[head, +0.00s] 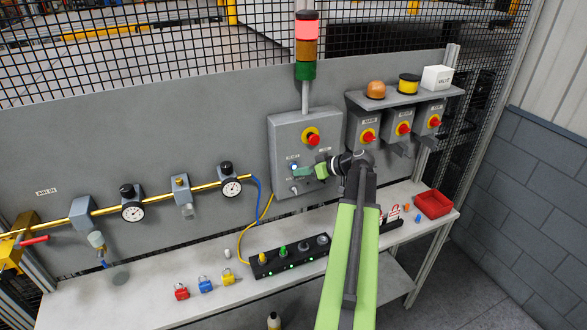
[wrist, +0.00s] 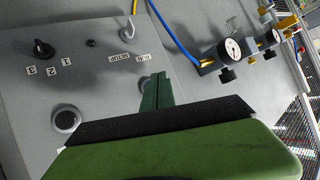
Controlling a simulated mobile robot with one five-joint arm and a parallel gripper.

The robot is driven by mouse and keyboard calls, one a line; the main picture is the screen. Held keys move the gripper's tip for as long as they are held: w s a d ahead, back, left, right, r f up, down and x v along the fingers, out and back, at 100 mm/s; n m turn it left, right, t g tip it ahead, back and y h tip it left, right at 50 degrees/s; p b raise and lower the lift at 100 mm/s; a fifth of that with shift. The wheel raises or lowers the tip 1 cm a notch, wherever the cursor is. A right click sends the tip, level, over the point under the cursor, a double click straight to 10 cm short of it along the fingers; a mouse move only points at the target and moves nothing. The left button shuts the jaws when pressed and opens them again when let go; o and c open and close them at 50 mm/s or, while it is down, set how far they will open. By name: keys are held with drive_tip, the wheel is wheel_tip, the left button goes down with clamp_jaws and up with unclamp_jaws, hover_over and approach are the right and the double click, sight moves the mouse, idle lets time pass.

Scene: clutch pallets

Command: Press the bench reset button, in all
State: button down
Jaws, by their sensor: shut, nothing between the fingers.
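The grey control box (head: 284,135) on the back panel carries a small blue-lit round button (head: 294,167) on its lower left, which seems to be the reset button. Its label is too small to read.
A red mushroom button (head: 312,136) sits above my gripper. A selector knob (wrist: 42,47) and a key switch (wrist: 127,33) are nearby on the box. A stack light (head: 306,45) shows red. Padlocks (head: 205,285) and a black strip (head: 290,258) lie on the bench below.

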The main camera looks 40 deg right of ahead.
idle(0.4)
drive_tip(key=shift+w+d, duration=0.15)
drive_tip(key=shift+w, duration=0.2)
drive_tip(key=shift+w+d, duration=0.2)
drive_tip(key=shift+w, duration=0.2)
idle(0.7)
drive_tip(key=shift+s, duration=0.1)
drive_tip(key=shift+s+a, duration=0.35)
drive_tip(key=shift+s, duration=0.4)
drive_tip(key=s, duration=0.1)
drive_tip(key=s+a, duration=0.1)
drive_tip(key=s, duration=0.1)
drive_tip(key=s+a, duration=0.1)
drive_tip(key=shift+s, duration=0.3)
drive_tip(key=shift+d, duration=0.1)
idle(0.6)
